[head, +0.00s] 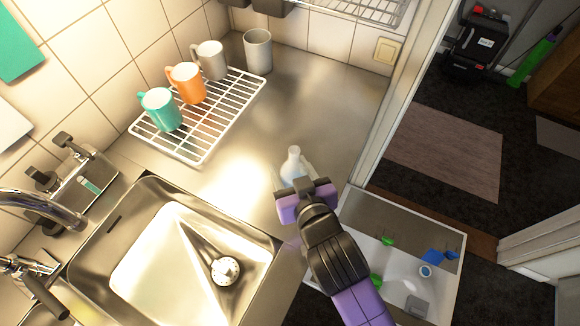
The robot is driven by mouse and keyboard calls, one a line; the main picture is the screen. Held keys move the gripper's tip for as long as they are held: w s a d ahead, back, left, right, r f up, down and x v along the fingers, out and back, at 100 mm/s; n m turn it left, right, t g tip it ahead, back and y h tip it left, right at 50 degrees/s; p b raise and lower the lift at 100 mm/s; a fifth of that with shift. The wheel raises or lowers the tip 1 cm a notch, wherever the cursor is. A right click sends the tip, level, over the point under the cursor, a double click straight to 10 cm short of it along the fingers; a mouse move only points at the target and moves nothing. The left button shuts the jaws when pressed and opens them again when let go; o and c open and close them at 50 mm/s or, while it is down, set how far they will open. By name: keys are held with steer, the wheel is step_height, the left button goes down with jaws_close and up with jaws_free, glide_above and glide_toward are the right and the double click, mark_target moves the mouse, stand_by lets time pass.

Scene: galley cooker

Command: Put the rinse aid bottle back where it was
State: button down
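A small pale, translucent bottle (293,164) with a narrow neck is near the front right of the steel worktop (318,108); it looks like the rinse aid bottle. It looks upright. My gripper (294,182), purple and black, is right at the bottle, with its fingertips beside the bottle's lower part. The gripper body hides the bottle's base, so I cannot tell whether the fingers touch it or whether it rests on the worktop.
An open drawer (455,270) below the worktop, at right, holds green, blue and grey items. A white rack (205,150) bears teal, orange and grey mugs; another grey mug (258,51) stands behind. The sink (130,205) is at left. The worktop behind the bottle is clear.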

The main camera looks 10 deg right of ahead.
steer(key=shift+f, duration=0.1)
steer(key=c, duration=0.6)
jaws_free()
steer(key=b+v, duration=0.1)
steer(key=v, duration=1.1)
steer(key=shift+b, duration=0.3)
